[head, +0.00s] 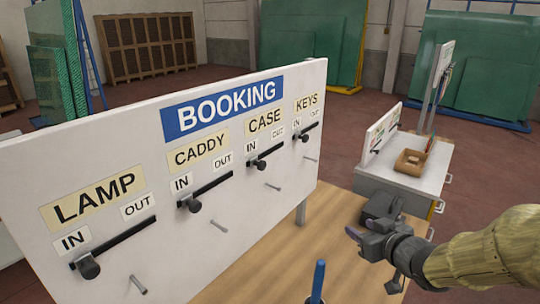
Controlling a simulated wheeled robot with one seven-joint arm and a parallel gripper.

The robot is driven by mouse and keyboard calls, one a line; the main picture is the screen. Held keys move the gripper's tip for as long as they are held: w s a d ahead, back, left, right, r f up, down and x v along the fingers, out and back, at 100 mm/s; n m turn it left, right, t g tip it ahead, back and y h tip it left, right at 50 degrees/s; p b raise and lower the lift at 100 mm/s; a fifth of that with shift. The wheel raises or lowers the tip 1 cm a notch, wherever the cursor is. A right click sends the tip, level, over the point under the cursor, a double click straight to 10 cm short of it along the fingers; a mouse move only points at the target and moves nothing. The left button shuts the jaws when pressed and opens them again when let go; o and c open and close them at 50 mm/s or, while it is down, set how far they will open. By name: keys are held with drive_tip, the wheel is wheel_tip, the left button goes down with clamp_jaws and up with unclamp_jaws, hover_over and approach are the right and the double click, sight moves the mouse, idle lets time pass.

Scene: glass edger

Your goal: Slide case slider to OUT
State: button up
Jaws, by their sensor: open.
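The white BOOKING board (130,155) has several sliders on dark tracks. The case slider (258,164) is a dark knob under the CASE label (264,122). It sits near the left end of its track, on the side of the IN label (252,146). The OUT label (278,131) is over the right part of the track. My gripper (372,252) is open and empty, out to the right of the board, over the wooden table (335,220), and apart from the slider. Its fingers are partly unclear against the dark wrist parts.
The lamp slider (88,267), caddy slider (193,204) and keys slider (304,138) are on the same board. Metal pegs (218,226) stick out below the tracks. A blue upright handle (318,280) stands at the front. A grey cabinet (400,175) with a cardboard tray (411,161) is behind.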

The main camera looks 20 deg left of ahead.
sight(264, 165)
drive_tip(key=s+a+r+n+g+y+p, duration=0.1)
drive_tip(key=s+a+r+n+g+y, duration=0.1)
drive_tip(key=r, duration=0.4)
drive_tip(key=s+a+r+n+g+y+p, duration=0.1)
drive_tip(key=s+a+r+n+g+y, duration=0.1)
drive_tip(key=s+a+r+n+y, duration=0.1)
wheel_tip(264, 165, up, 3)
drive_tip(key=a+n+y, duration=0.1)
drive_tip(key=a+y, duration=0.1)
drive_tip(key=y, duration=0.2)
drive_tip(key=shift+a+y+p, duration=0.15)
drive_tip(key=shift+y+p, duration=0.15)
drive_tip(key=shift+p, duration=0.05)
drive_tip(key=p+x, duration=0.3)
drive_tip(key=x, duration=1.4)
drive_tip(key=shift+a+p, duration=0.25)
drive_tip(key=shift+p, duration=0.1)
clamp_jaws()
